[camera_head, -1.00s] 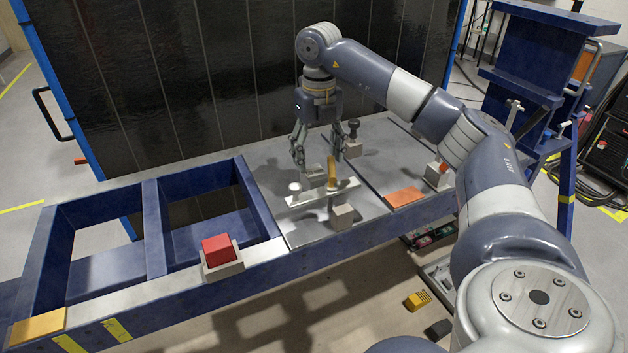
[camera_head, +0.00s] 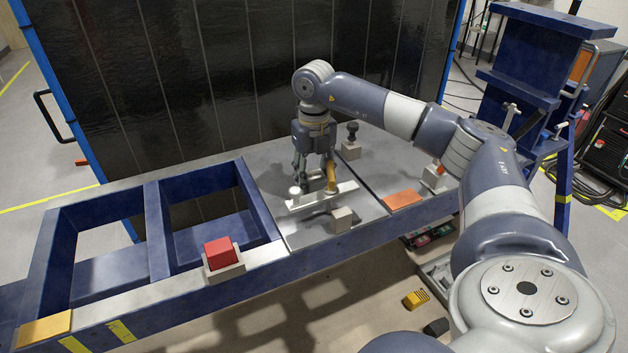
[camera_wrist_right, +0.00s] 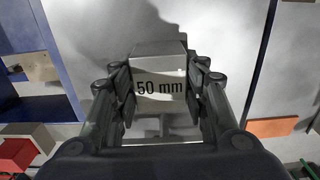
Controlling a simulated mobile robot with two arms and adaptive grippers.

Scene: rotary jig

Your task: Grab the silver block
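The silver block (camera_wrist_right: 160,75) is a light grey cube marked "50 mm". It stands between the two fingers of my right gripper (camera_wrist_right: 161,82) in the right wrist view, with the finger pads against its two sides. In the head view my right gripper (camera_head: 315,176) points down over the metal plate. There the block (camera_head: 314,183) is mostly hidden behind the fingers and the white bar. The block appears to rest on the plate. My left gripper is not in view.
A white bar (camera_head: 312,202) with a white knob and a tan handle lies just in front. Another grey block (camera_head: 341,219) stands nearer the front edge. A block with a black knob (camera_head: 351,145) is behind. A red block (camera_head: 219,252) and an orange pad (camera_head: 403,201) are at the sides.

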